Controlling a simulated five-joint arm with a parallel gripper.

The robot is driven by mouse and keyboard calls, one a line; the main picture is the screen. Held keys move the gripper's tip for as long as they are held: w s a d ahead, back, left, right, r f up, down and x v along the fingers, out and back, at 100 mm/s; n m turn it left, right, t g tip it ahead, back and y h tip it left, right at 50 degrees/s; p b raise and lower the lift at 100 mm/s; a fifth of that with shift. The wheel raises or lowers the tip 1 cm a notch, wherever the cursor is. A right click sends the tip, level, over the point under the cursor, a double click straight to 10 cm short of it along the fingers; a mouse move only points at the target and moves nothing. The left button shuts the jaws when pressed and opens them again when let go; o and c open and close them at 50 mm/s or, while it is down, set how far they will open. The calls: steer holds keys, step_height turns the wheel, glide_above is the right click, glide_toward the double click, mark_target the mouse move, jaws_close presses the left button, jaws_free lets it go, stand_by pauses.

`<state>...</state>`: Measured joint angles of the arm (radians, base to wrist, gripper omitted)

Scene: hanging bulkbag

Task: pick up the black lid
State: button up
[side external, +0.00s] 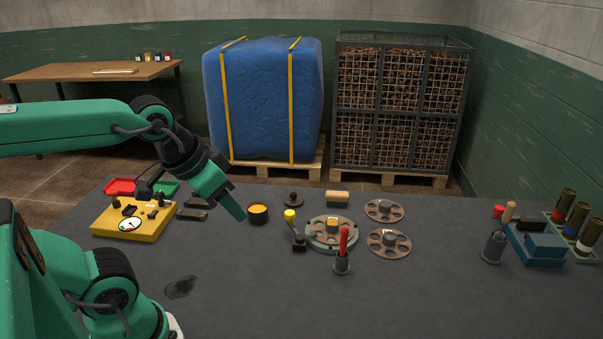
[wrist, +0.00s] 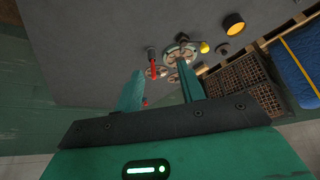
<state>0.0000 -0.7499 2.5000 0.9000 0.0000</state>
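The black lid (side external: 293,201) lies flat on the grey table with its small knob up, just right of the black pot with yellow contents (side external: 258,213). In the wrist view the lid (wrist: 222,48) is a small dark disc below the pot (wrist: 234,24), right of the fingers. My gripper (side external: 238,213) is in the air, pointing down and right, left of the pot and apart from the lid. In the wrist view my gripper (wrist: 162,88) has its two fingers spread with nothing between them. In the side view the fingers overlap, so their gap is hidden.
A yellow-knobbed lever (side external: 297,232), a round green-rimmed fixture (side external: 333,233) and a red-handled tool in a holder (side external: 342,252) stand near the lid. A wooden-coloured block (side external: 337,198) lies behind. The front table is mostly clear.

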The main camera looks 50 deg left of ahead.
stand_by(0.3)
steer(key=o, duration=0.9)
steer(key=shift+w, duration=0.1)
